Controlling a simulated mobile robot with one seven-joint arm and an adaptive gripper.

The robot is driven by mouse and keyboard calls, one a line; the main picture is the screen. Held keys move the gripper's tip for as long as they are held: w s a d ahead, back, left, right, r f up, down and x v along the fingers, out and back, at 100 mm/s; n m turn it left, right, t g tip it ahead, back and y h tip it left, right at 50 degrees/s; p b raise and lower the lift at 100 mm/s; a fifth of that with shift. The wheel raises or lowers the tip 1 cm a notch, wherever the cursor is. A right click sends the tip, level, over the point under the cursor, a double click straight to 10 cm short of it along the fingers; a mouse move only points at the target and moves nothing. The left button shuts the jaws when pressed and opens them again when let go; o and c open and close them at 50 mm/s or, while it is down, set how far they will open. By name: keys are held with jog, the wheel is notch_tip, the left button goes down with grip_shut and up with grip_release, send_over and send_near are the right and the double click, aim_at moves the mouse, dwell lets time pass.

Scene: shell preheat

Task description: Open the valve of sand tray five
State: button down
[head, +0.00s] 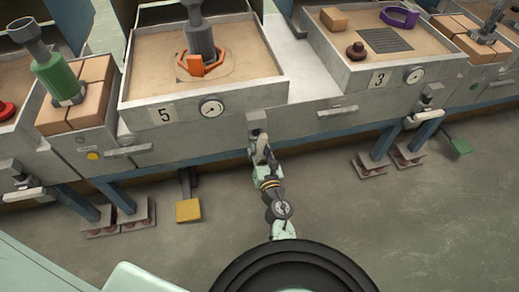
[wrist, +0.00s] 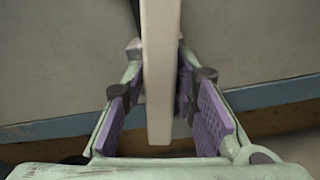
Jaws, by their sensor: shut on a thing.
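Sand tray five (head: 128,102) is a grey box of sand with a "5" label and a round gauge on its front. Its valve (head: 257,122) sits on the front face near the right end. The pale valve handle (head: 262,147) hangs down and out from it, partly covered by my gripper (head: 266,162). In the wrist view the handle (wrist: 160,40) runs down between the purple pads of my gripper (wrist: 160,88), which is shut on it. The handle's top end is out of that view.
An orange clamp (head: 203,65) and a dark cylinder (head: 200,40) stand on tray five's sand. Sand tray three (head: 350,80) is to the right, with its own valve handle (head: 422,118). A yellow pedal (head: 188,210) is near the floor.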

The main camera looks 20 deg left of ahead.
aim_at(259, 138)
jog(key=shift+r+n, duration=0.1)
jog(key=shift+n, duration=1)
jog(key=shift+b, duration=0.3)
jog(key=c, duration=1.4)
grip_release()
jog(key=shift+c, duration=0.2)
jog(key=shift+r, duration=0.1)
jog(key=shift+r, duration=4.85)
